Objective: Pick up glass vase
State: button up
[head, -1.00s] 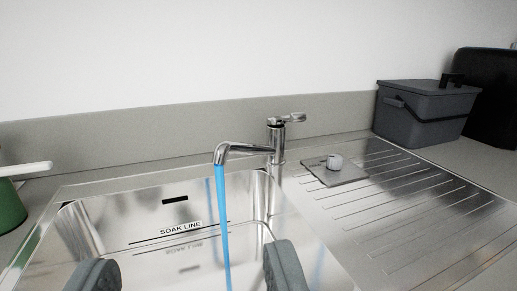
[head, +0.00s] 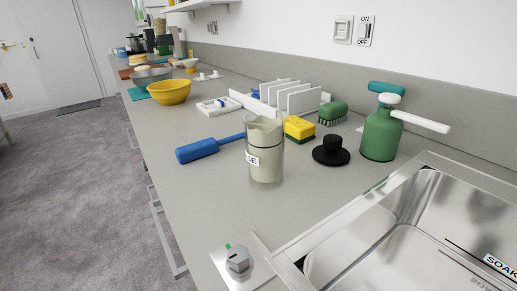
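No plain glass vase can be made out for sure. A clear cylindrical glass vessel (head: 265,150) stands upright on the counter, left of the sink.
The sink (head: 420,225) fills the lower right. Near the glass vessel are a blue-handled brush (head: 197,150), a yellow sponge (head: 299,128), a black plug (head: 331,151) and a green dispenser (head: 381,135). A yellow bowl (head: 169,92) stands farther back. The floor (head: 80,190) at left is clear.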

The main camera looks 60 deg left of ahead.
aim_at(264, 128)
jog(key=u, duration=1.4)
jog(key=i+j+z, duration=0.1)
jog(key=j+z, duration=0.3)
jog(key=j, duration=0.15)
jog(key=j+z, duration=0.35)
jog(key=j, duration=0.2)
jog(key=j+z, duration=0.4)
jog(key=j, duration=0.2)
jog(key=k+j+z, duration=0.3)
jog(key=j, duration=0.25)
jog(key=k+j+z, duration=0.3)
jog(key=j, duration=0.2)
